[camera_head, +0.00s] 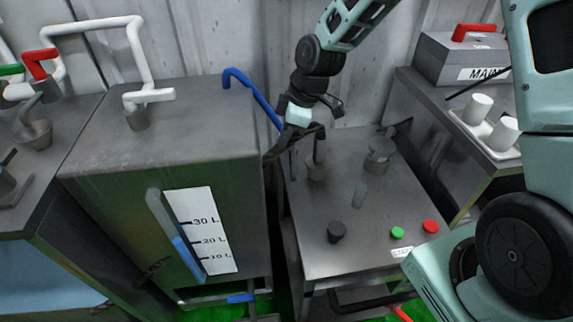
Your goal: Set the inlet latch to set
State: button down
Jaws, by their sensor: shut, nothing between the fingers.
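My gripper (270,156) is shut and empty, its dark fingers pointing down and left near the right edge of the grey tank. It hangs in front of the blue pipe (262,103) and beside the left edge of the grey machine top (335,262). No part is legibly marked as the inlet latch, so I cannot tell which one it is. A blue handle (240,298) shows low under the tank, and a red handle (402,314) shows at the bottom under the machine top. My arm hides part of the gap behind the gripper.
The grey tank (160,130) has a level scale (200,230). The machine top carries a black knob (336,231), a green button (397,233) and a red button (431,226). A grey toolbox (455,58) and white cups (478,108) stand at right.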

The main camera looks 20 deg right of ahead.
aim_at(295, 170)
jog(key=shift+w+f, duration=0.1)
jog(key=shift+f, duration=0.05)
jog(key=shift+d+f+p, duration=0.2)
jog(key=shift+f+p, duration=0.15)
jog(key=shift+f, duration=1.95)
jog(key=shift+d+f+p, duration=0.15)
jog(key=shift+f+p, duration=0.2)
jog(key=shift+f, duration=1.95)
jog(key=d+n, duration=0.1)
jog(key=s+d+n+g+p, duration=0.1)
jog(key=n, duration=0.1)
jog(key=shift+s+d+r, duration=0.1)
jog(key=shift+s+d, duration=0.05)
jog(key=shift+d, duration=0.15)
jog(key=shift+s+d+n, duration=0.1)
jog(key=shift+d+n, duration=0.25)
jog(key=shift+n, duration=0.25)
